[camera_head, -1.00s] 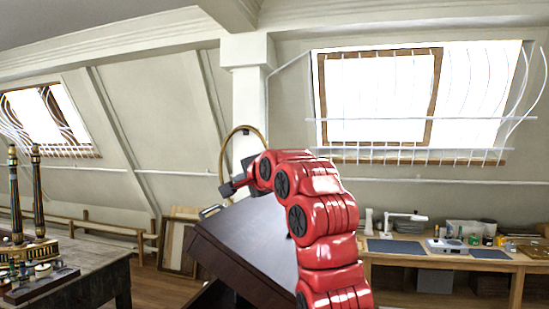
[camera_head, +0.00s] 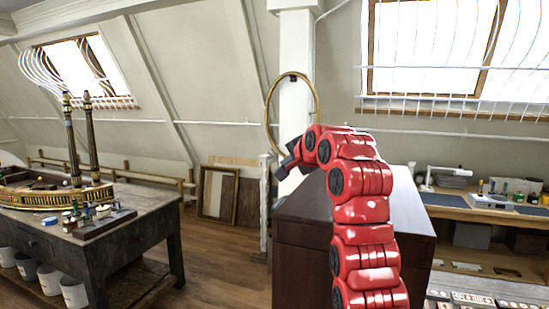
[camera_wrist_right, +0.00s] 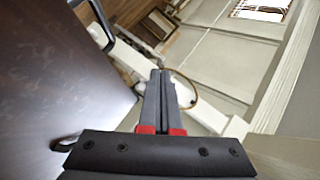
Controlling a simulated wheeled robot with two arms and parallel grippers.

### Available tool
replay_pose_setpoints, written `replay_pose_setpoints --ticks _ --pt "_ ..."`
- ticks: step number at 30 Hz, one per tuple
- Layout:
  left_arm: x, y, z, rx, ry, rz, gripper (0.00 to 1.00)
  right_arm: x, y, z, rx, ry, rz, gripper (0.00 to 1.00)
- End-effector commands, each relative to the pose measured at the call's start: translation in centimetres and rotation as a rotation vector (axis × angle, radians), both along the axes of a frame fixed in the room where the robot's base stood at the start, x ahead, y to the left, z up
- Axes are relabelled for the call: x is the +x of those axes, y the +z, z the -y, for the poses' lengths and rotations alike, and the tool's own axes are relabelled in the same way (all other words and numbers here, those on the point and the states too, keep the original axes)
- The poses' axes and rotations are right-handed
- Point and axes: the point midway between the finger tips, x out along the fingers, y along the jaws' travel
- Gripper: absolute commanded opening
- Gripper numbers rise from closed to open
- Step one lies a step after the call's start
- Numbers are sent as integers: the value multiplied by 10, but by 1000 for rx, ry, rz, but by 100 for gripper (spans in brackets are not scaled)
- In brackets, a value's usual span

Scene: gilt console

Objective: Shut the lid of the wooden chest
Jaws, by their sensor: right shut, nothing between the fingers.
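The dark brown wooden chest (camera_head: 300,265) stands in front of me in the head view, partly hidden behind my red right arm. Its lid (camera_head: 308,204) lies level on the body, with a thin seam below it and no visible gap. My right gripper (camera_head: 282,170) is above the lid's far left corner, shut and empty. In the right wrist view the gripper (camera_wrist_right: 163,78) has its fingers together, beside the dark wooden surface of the lid (camera_wrist_right: 60,75). My left gripper is in neither view.
A wooden table (camera_head: 120,232) with a gilt ship-like model (camera_head: 60,193) stands at the left. A white post (camera_head: 264,205) is just left of the chest. A workbench (camera_head: 480,212) with small items is at the right. Floor between table and chest is clear.

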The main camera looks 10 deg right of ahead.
Motion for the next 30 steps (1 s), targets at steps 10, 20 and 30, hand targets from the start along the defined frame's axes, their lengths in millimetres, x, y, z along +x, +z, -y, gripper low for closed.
replay_pose_setpoints --ticks 10,20,30 --pt "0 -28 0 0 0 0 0 12 -63 -13 -136 0 -83 0" --pt "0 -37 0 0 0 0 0 15 -93 -19 -215 1 -130 0" --pt "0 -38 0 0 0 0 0 16 -99 -19 -224 0 -144 0"
